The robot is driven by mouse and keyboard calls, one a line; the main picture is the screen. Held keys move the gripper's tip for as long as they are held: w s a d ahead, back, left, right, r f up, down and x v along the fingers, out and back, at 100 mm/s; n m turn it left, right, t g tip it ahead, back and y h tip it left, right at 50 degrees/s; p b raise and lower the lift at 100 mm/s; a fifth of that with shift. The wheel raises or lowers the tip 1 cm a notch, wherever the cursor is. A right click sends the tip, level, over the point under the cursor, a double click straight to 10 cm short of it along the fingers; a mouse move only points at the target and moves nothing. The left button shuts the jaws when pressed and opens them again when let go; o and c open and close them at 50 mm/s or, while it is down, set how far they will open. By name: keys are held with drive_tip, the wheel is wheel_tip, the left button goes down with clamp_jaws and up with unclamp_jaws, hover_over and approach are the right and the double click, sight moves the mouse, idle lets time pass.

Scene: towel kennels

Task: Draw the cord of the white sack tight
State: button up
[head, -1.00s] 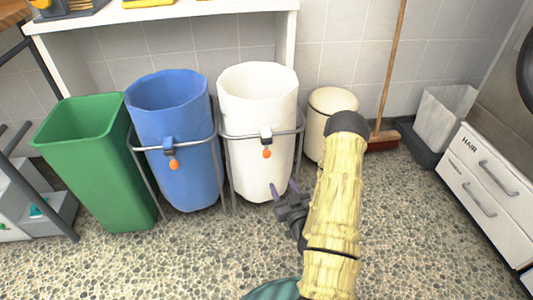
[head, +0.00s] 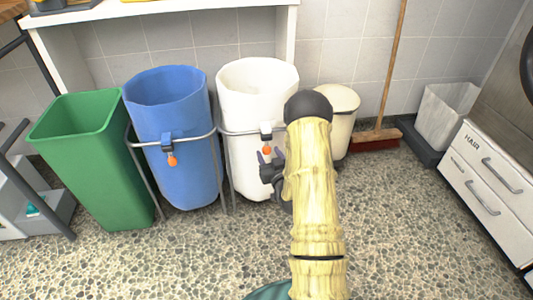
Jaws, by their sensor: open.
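The white sack (head: 246,90) stands open-mouthed in a grey metal frame at the middle of the head view. I cannot tell whether the fingers touch the toggle. My yellow arm hides the right side of the sack and part of the frame.
A blue sack (head: 172,110) with its own orange toggle (head: 172,161) stands left of the white one, beside a green bin (head: 90,160). A cream bin (head: 340,110), a broom (head: 377,138) and drawers (head: 480,190) are to the right. The pebbled floor in front is clear.

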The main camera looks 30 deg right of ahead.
sight(268, 152)
drive_tip(key=shift+w+d+b, duration=0.2)
drive_tip(key=shift+w+b, duration=0.2)
drive_tip(key=shift+w, duration=1.15)
